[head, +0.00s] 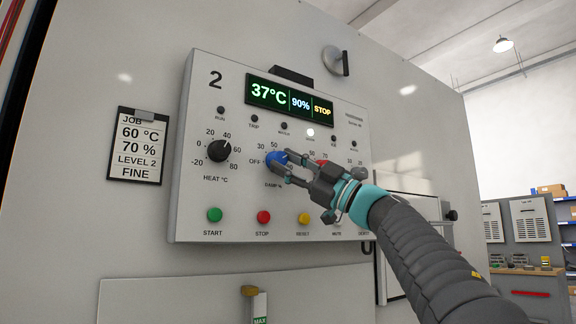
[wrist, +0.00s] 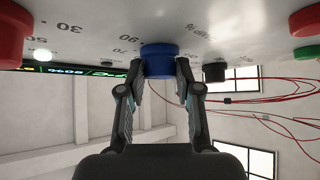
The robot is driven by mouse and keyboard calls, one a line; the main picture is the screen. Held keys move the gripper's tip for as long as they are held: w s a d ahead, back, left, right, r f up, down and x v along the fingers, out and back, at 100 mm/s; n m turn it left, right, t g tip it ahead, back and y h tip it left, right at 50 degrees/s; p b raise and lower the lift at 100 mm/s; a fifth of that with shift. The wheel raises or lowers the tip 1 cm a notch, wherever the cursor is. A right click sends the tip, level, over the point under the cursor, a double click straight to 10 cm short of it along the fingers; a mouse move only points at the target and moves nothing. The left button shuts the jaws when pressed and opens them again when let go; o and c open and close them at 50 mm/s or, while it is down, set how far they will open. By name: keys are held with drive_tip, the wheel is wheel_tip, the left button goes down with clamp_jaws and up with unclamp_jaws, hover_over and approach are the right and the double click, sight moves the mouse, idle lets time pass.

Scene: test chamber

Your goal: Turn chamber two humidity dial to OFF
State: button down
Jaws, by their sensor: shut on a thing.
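The chamber two control panel (head: 185,215) carries a large 2 and a display (head: 288,102) reading 37°C, 90% and STOP. The humidity dial (head: 273,158) is the blue knob above the label DAMP %, with OFF printed at its left and 30 and 50 above. In the wrist view the blue dial (wrist: 158,58) sits between the fingertips. My gripper (head: 282,165) comes from the lower right and is shut on the dial; its fingers (wrist: 158,75) flank the knob from both sides. The dial's pointer mark is hidden, so its setting cannot be read from the knob.
A black heat dial (head: 219,150) is left of the blue one; a red knob (head: 322,165) is close behind my gripper. Green START (head: 214,215), red STOP (head: 264,217) and yellow RESET (head: 304,218) buttons lie below. A job card (head: 139,150) hangs at left.

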drive_tip(key=shift+w+d+r+n+g, duration=0.1)
drive_tip(key=shift+n+g, duration=0.4)
drive_tip(key=shift+n, duration=0.4)
drive_tip(key=shift+n+g+h, duration=0.3)
drive_tip(key=shift+n+g, duration=0.1)
drive_tip(key=shift+n, duration=0.1)
drive_tip(key=c, duration=0.8)
unclamp_jaws()
drive_tip(key=shift+d, duration=0.1)
drive_tip(key=v, duration=1.2)
drive_tip(key=shift+r, duration=0.1)
